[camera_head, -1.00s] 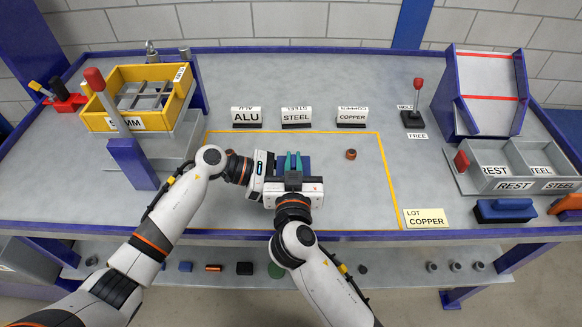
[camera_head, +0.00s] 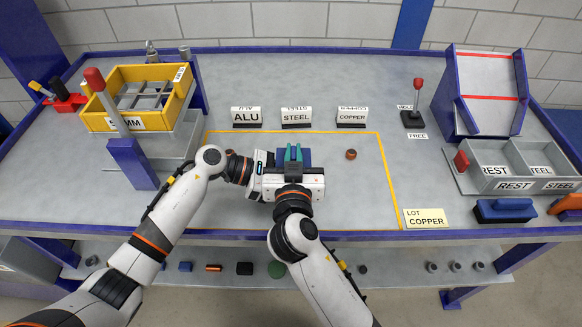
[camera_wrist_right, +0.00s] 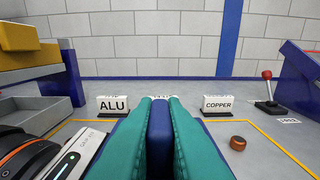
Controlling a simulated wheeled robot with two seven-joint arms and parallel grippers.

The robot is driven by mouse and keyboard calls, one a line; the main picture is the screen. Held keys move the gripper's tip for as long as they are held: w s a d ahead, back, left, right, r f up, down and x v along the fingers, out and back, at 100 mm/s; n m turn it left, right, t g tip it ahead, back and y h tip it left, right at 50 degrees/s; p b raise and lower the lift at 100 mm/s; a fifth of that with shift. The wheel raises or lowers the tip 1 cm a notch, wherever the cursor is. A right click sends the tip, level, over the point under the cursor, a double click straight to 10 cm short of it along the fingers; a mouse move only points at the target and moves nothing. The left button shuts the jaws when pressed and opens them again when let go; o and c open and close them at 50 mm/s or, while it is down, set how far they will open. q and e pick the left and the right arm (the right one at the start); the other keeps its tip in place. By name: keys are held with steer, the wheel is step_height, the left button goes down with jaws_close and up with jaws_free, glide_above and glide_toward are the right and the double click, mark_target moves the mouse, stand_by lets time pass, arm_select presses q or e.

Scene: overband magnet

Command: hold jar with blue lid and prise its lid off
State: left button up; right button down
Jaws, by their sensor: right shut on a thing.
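The jar's blue lid (camera_head: 307,156) shows beside the teal fingers of my right gripper (camera_head: 293,152) inside the yellow outline. In the right wrist view, the teal fingers (camera_wrist_right: 160,100) are shut on an upright blue part of the lid (camera_wrist_right: 159,140), with wider blue surface below on both sides. The jar body is hidden beneath the lid and my grippers. My left gripper (camera_head: 262,176) comes in from the left, low beside the right one. Its fingers are hidden, so whether it grips the jar cannot be seen.
A small brown-orange round piece (camera_head: 351,154) lies to the right inside the outline. ALU (camera_head: 246,116), STEEL (camera_head: 296,116) and COPPER (camera_head: 351,116) signs stand behind. A yellow crate (camera_head: 100,121) stands left, grey bins (camera_head: 468,180) right. The right half of the outlined area is mostly clear.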

steer(key=shift+r, duration=0.35)
